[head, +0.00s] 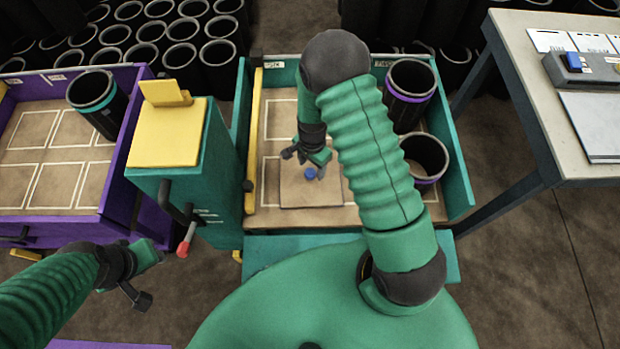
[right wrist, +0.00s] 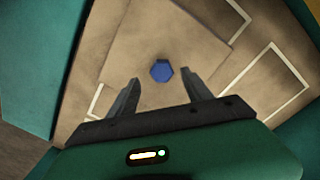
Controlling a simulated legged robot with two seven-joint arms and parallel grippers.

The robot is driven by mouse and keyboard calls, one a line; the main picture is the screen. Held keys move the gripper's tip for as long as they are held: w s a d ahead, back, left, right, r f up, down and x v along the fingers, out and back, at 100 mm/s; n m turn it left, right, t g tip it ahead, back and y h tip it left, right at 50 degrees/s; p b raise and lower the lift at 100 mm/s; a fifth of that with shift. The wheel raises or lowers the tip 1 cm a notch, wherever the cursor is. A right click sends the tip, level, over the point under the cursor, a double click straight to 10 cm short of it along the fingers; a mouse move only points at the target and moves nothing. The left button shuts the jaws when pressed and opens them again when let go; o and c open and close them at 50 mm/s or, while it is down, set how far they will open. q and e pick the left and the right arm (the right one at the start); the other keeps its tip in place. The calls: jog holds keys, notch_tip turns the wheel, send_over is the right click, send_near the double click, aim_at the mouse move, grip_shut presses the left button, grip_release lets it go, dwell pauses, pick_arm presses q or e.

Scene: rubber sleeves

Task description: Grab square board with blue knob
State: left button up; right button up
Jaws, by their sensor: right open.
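A square brown board (head: 297,192) lies on the floor of the green crate, near its front side. A small blue knob (head: 310,173) stands on the board. In the right wrist view the blue knob (right wrist: 161,71) sits ahead of the fingertips, between their lines, with the board (right wrist: 190,40) around it. My right gripper (head: 318,168) is open and empty just above the knob; I cannot tell the exact gap. My left gripper (head: 146,280) is at the lower left, away from the board; its fingers look apart.
The green crate (head: 458,170) holds two black sleeves (head: 410,80), (head: 426,157) at its right. A yellow-topped green stand (head: 165,135) and a purple crate (head: 125,190) are at left. A table (head: 510,45) stands at right. Many black sleeves stand behind.

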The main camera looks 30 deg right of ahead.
aim_at(310, 172)
notch_tip(310, 172, down, 4)
jog(key=shift+w+f+b, duration=0.1)
jog(key=shift+f+b, duration=0.1)
jog(key=shift+b, duration=0.5)
jog(key=shift+w+a+f, duration=0.1)
jog(key=shift+a+f, duration=0.15)
jog(key=shift+f, duration=0.15)
jog(key=shift+r, duration=0.1)
jog(key=shift+c, duration=0.5)
jog(key=shift+d, duration=0.2)
jog(key=c, duration=0.5)
jog(key=shift+a, duration=0.1)
grip_shut()
